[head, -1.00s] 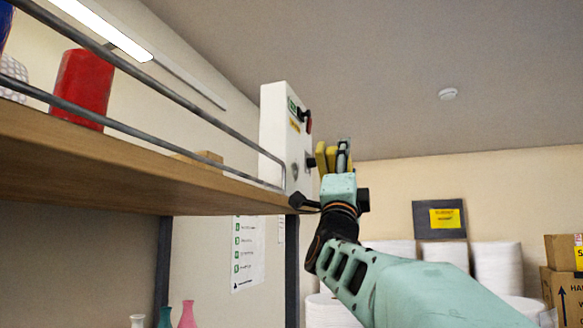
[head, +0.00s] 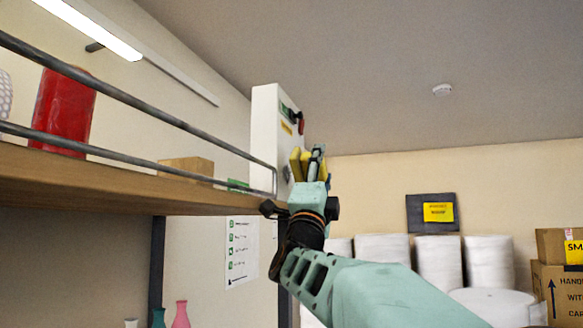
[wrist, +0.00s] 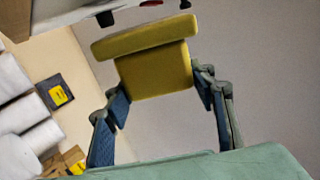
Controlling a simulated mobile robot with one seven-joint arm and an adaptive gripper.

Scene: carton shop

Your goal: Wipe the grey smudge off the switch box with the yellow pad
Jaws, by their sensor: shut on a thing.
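The switch box (head: 268,135) is a white upright box beyond the end of the shelf, with a red switch and small green and yellow labels on its face. A small grey patch, which looks like the smudge (head: 287,174), shows low on that face; my gripper may hide part of it. My gripper (head: 308,162) points up in front of the box, shut on the yellow pad (head: 296,160). In the wrist view the pad (wrist: 155,70) sits between both fingers, with the box's edge (wrist: 130,14) just beyond it. I cannot tell whether pad and box touch.
A wooden shelf (head: 100,180) with grey metal rails (head: 140,111) runs along the left, close to my wrist. White rolls (head: 437,262) and cartons (head: 562,285) are at the back right.

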